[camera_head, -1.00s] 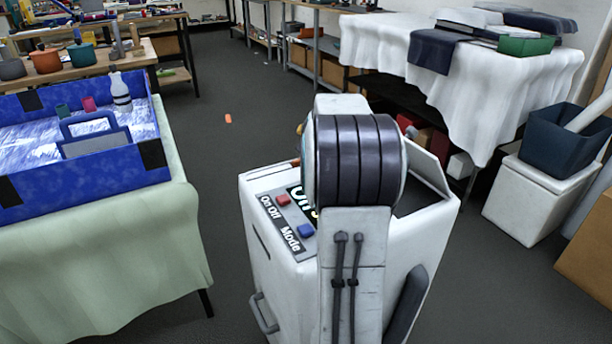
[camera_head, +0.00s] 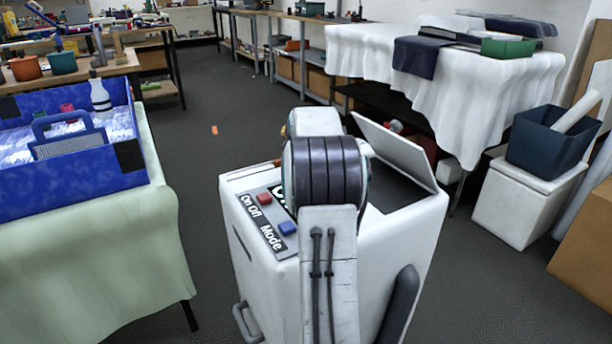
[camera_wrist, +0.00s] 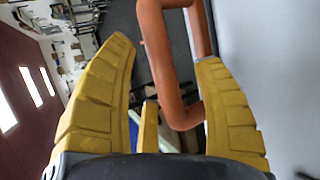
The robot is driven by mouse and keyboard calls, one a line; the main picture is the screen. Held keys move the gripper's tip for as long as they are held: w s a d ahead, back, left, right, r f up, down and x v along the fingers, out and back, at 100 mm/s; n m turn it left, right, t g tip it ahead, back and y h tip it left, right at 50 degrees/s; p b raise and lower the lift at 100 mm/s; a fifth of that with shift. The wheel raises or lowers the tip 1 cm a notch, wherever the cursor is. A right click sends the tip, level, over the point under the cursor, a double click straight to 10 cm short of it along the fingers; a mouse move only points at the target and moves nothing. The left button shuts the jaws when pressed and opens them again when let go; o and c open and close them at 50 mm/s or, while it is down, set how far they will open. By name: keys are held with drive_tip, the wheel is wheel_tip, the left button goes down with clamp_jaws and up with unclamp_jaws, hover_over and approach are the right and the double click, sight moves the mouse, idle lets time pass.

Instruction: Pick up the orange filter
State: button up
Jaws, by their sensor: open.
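The orange filter shows in the wrist view as a bent orange bar or handle (camera_wrist: 165,62), large and close. It runs down between my gripper's yellow fingers and turns right near the right finger; I cannot tell whether they touch. My gripper (camera_wrist: 168,50) is open, its two fingers spread on either side of it. In the head view my arm hides the gripper and most of what lies ahead of it.
The white machine (camera_head: 250,225) stands in front with its lid (camera_head: 397,150) raised. A blue box (camera_head: 60,180) is on a cloth-covered table (camera_head: 90,265) at left. A dark bin (camera_head: 550,140) stands at right. A small orange piece (camera_head: 214,130) lies on open floor.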

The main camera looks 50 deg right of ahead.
drive_tip(key=shift+w+d+f, duration=0.15)
drive_tip(key=shift+w+d, duration=0.05)
drive_tip(key=shift+c, duration=0.4)
clamp_jaws()
idle(0.3)
